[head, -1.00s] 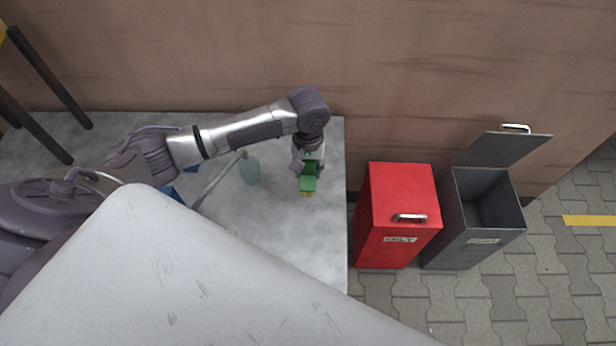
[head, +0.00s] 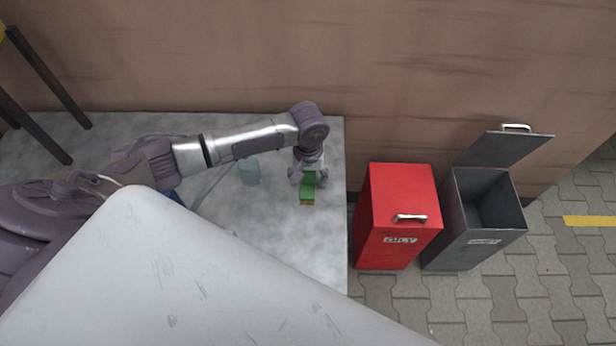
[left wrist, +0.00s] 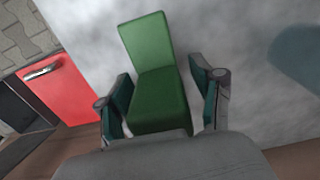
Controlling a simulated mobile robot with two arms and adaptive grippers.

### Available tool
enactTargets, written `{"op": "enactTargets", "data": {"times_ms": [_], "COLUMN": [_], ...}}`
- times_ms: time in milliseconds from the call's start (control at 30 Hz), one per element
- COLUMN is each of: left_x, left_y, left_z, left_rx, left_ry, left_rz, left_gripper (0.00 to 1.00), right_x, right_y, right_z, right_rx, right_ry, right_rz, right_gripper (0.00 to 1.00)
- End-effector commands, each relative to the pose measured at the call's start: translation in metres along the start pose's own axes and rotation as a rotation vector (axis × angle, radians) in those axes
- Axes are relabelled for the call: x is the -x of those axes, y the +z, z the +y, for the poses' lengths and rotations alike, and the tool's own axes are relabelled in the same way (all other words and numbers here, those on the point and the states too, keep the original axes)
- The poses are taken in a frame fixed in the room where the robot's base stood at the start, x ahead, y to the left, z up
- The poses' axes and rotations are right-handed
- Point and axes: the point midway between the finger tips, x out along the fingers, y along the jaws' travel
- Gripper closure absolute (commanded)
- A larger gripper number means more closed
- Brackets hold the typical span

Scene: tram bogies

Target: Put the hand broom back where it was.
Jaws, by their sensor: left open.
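The hand broom (head: 308,190) is green with a yellowish bristle edge, near the right end of the grey worktop. It appears to rest on the worktop. In the left wrist view, its green body (left wrist: 158,85) lies between the fingers. My left gripper (head: 309,177) is over the broom's far part, with its fingers spread to either side. In the left wrist view, the left gripper (left wrist: 162,100) is open, with a gap visible on at least the right side of the broom. My right gripper is not in view.
A pale blue translucent item (head: 250,172) stands left of the broom on the grey worktop (head: 275,240). A red bin (head: 400,190) and an open grey bin (head: 455,235) stand right of the worktop. A wall runs behind. A large pale surface (head: 170,270) covers the foreground.

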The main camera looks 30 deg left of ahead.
Motion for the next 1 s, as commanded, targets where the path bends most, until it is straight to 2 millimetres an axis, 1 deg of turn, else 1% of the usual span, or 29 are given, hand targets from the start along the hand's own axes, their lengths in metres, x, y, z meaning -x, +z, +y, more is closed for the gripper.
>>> {"op": "enactTargets", "data": {"times_ms": [167,267,367,600,700,833,1000], "left_x": [0.001,0.009,0.025,0.078,0.096,0.114,0.123], "left_y": [0.000,-0.001,-0.001,-0.001,-0.001,-0.001,-0.001], "left_z": [0.000,0.000,0.000,0.001,0.000,0.000,0.000], "left_rx": [0.000,0.000,-0.001,-0.001,-0.001,0.000,0.001], "left_ry": [0.000,0.001,0.002,0.003,0.002,0.002,0.000], "left_rz": [0.001,0.001,0.002,0.003,0.002,0.001,0.000], "left_gripper": [0.34,0.34,0.34,0.34,0.34,0.34,0.34], "right_x": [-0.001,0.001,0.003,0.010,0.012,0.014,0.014], "right_y": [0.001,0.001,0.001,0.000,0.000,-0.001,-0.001], "right_z": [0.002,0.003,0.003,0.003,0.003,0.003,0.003], "right_rx": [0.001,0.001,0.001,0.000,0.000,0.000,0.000], "right_ry": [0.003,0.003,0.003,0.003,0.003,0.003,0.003], "right_rz": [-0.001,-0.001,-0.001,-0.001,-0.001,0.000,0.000], "right_gripper": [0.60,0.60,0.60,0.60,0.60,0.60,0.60]}}
